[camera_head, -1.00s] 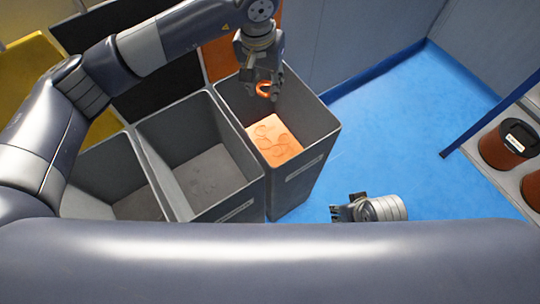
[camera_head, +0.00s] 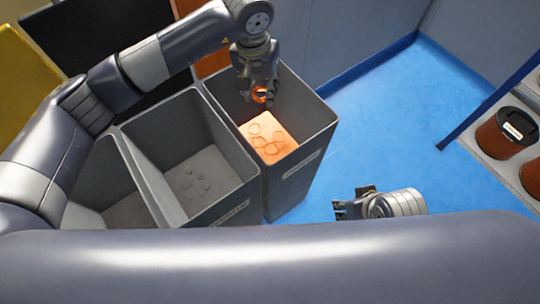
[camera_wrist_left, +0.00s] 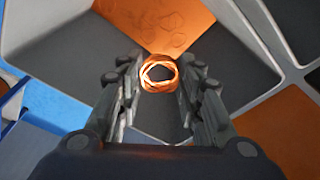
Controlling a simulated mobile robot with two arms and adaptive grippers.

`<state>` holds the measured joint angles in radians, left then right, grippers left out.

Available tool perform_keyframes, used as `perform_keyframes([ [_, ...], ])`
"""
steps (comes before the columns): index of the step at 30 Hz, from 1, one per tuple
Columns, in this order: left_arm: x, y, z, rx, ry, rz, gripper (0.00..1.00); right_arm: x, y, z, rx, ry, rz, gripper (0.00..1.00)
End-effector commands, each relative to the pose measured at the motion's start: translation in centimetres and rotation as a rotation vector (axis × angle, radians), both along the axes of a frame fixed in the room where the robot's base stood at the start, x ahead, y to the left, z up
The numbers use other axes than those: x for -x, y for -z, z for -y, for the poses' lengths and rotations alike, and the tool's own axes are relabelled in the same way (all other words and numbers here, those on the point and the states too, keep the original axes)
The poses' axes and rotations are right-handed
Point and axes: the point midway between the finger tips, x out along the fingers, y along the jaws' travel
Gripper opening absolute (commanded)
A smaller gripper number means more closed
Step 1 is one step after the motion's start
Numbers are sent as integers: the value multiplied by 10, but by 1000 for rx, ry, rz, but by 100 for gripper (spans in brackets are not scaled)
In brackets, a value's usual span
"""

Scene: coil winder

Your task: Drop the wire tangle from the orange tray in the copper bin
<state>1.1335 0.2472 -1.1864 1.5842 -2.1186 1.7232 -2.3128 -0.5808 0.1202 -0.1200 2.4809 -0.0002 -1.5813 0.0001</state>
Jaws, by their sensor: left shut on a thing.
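The wire tangle (camera_head: 261,95) is a small orange-copper ring of wire. My left gripper (camera_head: 259,91) is shut on it and holds it over the open mouth of the rightmost grey bin (camera_head: 292,190), whose inside shows flat orange material with wire rings. In the left wrist view the tangle (camera_wrist_left: 159,74) sits between the fingertips of my left gripper (camera_wrist_left: 160,82), with the bin's inside behind it. The bin's label is too small to read. My right gripper (camera_head: 345,208) is low over the blue floor, its opening unclear. I cannot make out an orange tray.
A middle grey bin (camera_head: 240,212) with small dark bits inside stands left of the rightmost bin, and another grey bin is further left, partly behind my arm. Brown-red containers (camera_head: 500,137) stand on a shelf at the right. Blue floor (camera_head: 390,110) is clear between.

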Motion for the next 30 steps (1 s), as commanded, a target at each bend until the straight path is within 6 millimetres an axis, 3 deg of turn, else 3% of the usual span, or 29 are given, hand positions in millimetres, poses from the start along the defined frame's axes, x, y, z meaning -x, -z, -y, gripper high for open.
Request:
perform_keyframes([
  [7, 0, 0, 0, 0, 0, 1, 18, 0, 0, 0, 0, 0, 0, 40],
  [8, 0, 0, 0, 0, 0, 1, 40, 0, 0, 0, 0, 0, 0, 40],
  [10, 0, 0, 0, 0, 0, 1, 56, 0, 0, 0, 0, 0, 0, 40],
  [22, 0, -4, 0, 1, 1, 2, 57, -1, 0, 0, -1, 1, 3, 40],
  [26, 1, -20, -1, 0, 1, 4, 57, -1, 0, 0, 0, 0, 2, 40],
  [30, 5, -50, -2, 1, 2, 6, 57, -1, 0, 0, 0, 0, 2, 40],
])
